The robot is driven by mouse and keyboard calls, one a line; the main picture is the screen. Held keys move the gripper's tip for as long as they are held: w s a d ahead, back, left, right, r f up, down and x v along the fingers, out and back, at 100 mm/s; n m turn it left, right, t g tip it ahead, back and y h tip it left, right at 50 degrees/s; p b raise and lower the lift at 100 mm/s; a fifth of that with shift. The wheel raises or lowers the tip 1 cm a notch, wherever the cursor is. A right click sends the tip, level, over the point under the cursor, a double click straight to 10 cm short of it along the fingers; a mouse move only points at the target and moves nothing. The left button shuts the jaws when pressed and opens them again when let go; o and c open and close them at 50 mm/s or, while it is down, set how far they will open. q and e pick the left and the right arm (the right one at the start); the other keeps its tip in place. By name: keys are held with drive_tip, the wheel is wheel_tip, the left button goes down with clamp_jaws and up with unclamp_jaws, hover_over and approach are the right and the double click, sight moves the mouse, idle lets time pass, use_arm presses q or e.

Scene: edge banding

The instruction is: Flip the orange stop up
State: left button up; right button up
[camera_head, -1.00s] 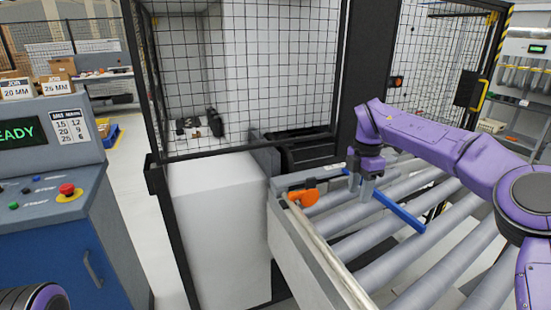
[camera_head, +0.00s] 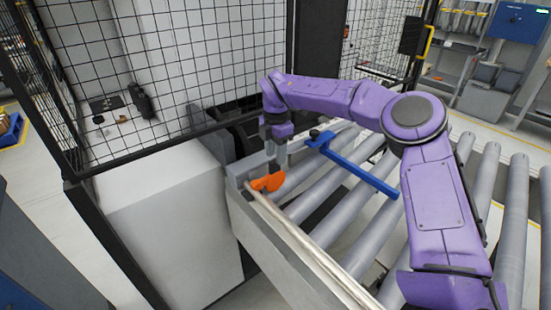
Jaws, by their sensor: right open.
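The orange stop (camera_head: 267,182) sits on the near-left rail of the roller conveyor, at its far end by the machine. It looks like a small flap lying low over the rail. My right gripper (camera_head: 277,160) points down just above and beside the stop, at its far side. Its jaws are open. Whether a fingertip touches the stop cannot be told from this view. My left gripper is not in view.
A blue bar (camera_head: 352,165) lies across the conveyor rollers (camera_head: 330,200), to the right of the stop. A black mesh guard (camera_head: 180,60) stands behind. A white cabinet (camera_head: 165,225) stands left of the conveyor rail (camera_head: 300,245).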

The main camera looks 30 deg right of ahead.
sight(275, 160)
drive_tip(key=f, duration=0.4)
drive_tip(key=shift+w+a+f+p, duration=0.1)
drive_tip(key=shift+w+p, duration=0.2)
drive_tip(key=shift+p, duration=0.05)
drive_tip(key=shift+s, duration=0.15)
clamp_jaws()
